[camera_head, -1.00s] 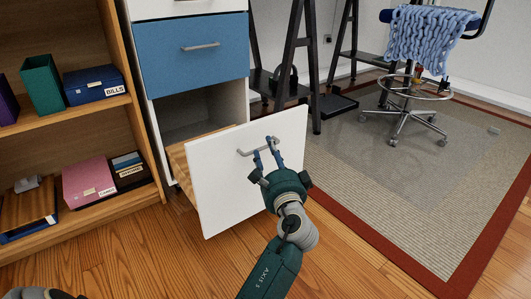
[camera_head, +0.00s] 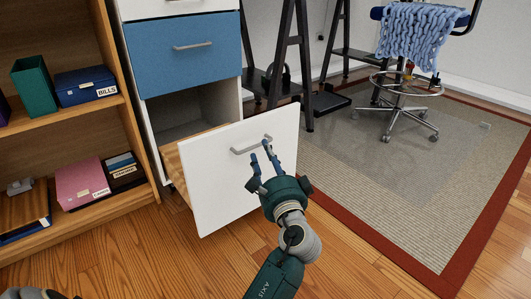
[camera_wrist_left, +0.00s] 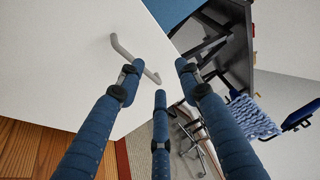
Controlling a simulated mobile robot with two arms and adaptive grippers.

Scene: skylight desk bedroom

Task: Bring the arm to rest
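My left gripper (camera_head: 261,154) is in front of the open white bottom drawer (camera_head: 215,175), just below its grey bar handle (camera_head: 251,146). The blue fingers are spread and empty. In the left wrist view my left gripper (camera_wrist_left: 157,78) shows its fingers apart, with the handle (camera_wrist_left: 134,60) beyond the fingertips and nothing held. The drawer is pulled out from the cabinet, its wooden side showing. My right gripper is not in view.
A bookshelf (camera_head: 105,217) with boxes stands at the left. The blue drawer (camera_head: 183,55) above is shut. Dark trestle legs (camera_head: 283,60) and a wheeled chair (camera_head: 405,90) on a rug (camera_head: 430,190) are to the right. Wooden floor (camera_head: 150,255) is clear in front.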

